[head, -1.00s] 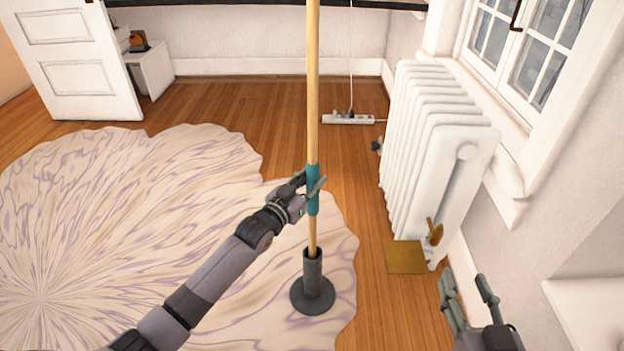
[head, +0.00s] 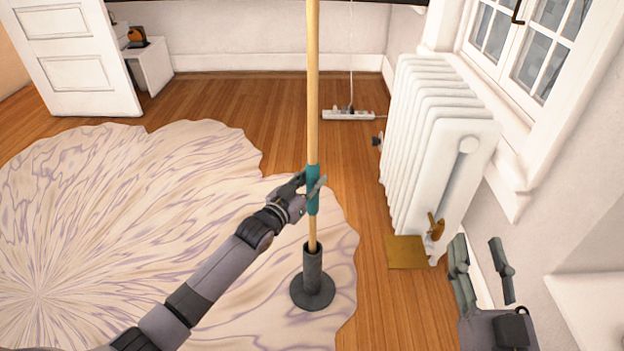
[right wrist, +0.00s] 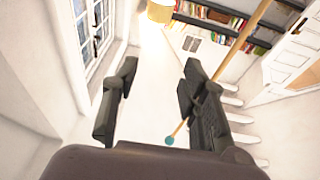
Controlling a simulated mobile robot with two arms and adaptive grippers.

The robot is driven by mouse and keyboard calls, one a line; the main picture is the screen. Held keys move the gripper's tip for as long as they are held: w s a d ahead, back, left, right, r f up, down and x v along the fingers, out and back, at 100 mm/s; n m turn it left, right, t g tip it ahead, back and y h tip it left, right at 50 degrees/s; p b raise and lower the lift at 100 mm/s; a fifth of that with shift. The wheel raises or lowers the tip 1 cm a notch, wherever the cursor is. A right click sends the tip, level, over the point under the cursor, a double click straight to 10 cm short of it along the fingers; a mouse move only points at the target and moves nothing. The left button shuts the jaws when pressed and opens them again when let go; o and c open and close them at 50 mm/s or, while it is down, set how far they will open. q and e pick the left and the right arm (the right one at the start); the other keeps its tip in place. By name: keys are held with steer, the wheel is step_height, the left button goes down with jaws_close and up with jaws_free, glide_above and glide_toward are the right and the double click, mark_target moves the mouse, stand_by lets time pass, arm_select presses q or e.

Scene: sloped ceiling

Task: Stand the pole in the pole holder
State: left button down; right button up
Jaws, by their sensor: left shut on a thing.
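The wooden pole (head: 312,100) stands upright with its lower end in the tube of the dark pole holder (head: 312,290). The holder's round base rests on the patterned rug. My left gripper (head: 311,188) is shut on the pole at its teal sleeve (head: 312,204), above the holder. My right gripper (head: 482,255) is open and empty at the lower right, apart from the pole. In the right wrist view its open fingers (right wrist: 155,95) show, with a pole (right wrist: 236,55) passing behind the right finger. How deep the pole sits in the tube is hidden.
A white radiator (head: 435,150) stands at the right under the window, with a brass plate (head: 407,252) on the floor by it. A power strip (head: 348,115) lies behind the pole. The rug (head: 120,220) covers the left floor. A white door (head: 75,60) stands at the back left.

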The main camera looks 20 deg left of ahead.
arm_select(q)
steer(key=shift+f, duration=0.3)
steer(key=shift+f+b, duration=0.45)
steer(key=shift+b, duration=0.1)
arm_select(e)
steer(key=shift+s+a+r+t+y, duration=0.1)
steer(key=shift+s+r+t+y, duration=0.15)
steer(key=shift+r+t, duration=0.4)
steer(key=shift+s+d+r+t+y, duration=0.15)
steer(key=shift+s+r+t, duration=0.2)
steer(key=shift+r, duration=0.6)
steer(key=shift+s+a+r+t+y, duration=0.25)
steer(key=shift+r+t, duration=0.25)
steer(key=shift+r, duration=0.3)
steer(key=shift+d, duration=0.1)
arm_select(q)
steer(key=c, duration=1.4)
jaws_free()
steer(key=shift+o, duration=1.1)
arm_select(e)
steer(key=shift+s, duration=0.1)
